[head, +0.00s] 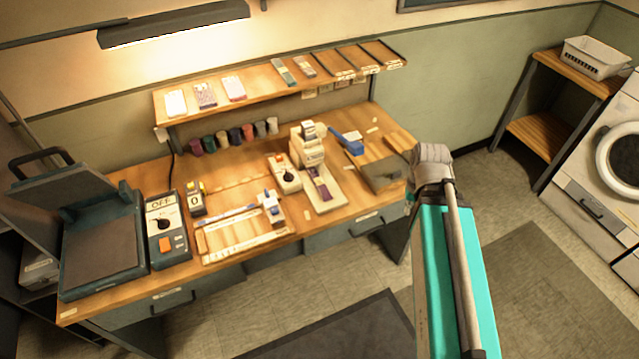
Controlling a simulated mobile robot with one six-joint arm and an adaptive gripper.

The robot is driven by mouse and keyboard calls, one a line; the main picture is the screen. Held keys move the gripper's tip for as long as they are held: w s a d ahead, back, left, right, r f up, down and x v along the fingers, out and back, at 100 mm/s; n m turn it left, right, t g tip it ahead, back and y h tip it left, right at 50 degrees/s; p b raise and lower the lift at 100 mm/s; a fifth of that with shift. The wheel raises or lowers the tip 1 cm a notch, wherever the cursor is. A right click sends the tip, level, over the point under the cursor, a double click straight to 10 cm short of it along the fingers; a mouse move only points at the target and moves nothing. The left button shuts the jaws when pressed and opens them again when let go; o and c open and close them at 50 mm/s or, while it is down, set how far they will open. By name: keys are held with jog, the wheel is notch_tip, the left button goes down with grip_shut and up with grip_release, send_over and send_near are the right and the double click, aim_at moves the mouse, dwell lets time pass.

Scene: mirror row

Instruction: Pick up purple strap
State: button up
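A small purple strip (319,184), which looks like the purple strap, lies on the cream base (327,205) of a small press-like machine (308,145) on the wooden workbench. It is small in the head view, and its upper end meets the machine. My arm, with a teal link and a grey joint, rises at the right, to the right of the bench. My gripper is not visible in this view, so I cannot see its fingers or whether it holds anything.
Floor in front is open.

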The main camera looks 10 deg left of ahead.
jog(key=shift+o, duration=1)
jog(key=shift+w+a, duration=0.1)
jog(key=shift+w, duration=0.15)
jog(key=o, duration=0.7)
jog(key=shift+n, duration=0.5)
jog(key=w+a, duration=0.1)
jog(key=w, duration=0.1)
jog(key=w+a+f+b, duration=0.1)
jog(key=w+a, duration=0.1)
jog(key=shift+w+a+f, duration=0.1)
jog(key=shift+w, duration=0.1)
jog(key=shift+c, duration=0.2)
jog(key=shift+o, duration=0.9)
jog(key=w+a+f+n+b, duration=0.1)
jog(key=w+a, duration=0.4)
jog(key=w+a+f+n+b, duration=0.1)
jog(key=w+a+n, duration=0.1)
jog(key=w+a, duration=0.3)
jog(key=w+a+f+n+b, duration=0.2)
jog(key=w+a, duration=0.4)
jog(key=a, duration=0.7)
jog(key=shift+f, duration=0.1)
jog(key=b, duration=0.9)
send_over(321, 188)
notch_tip(321, 188, down, 8)
jog(key=shift+f, duration=0.2)
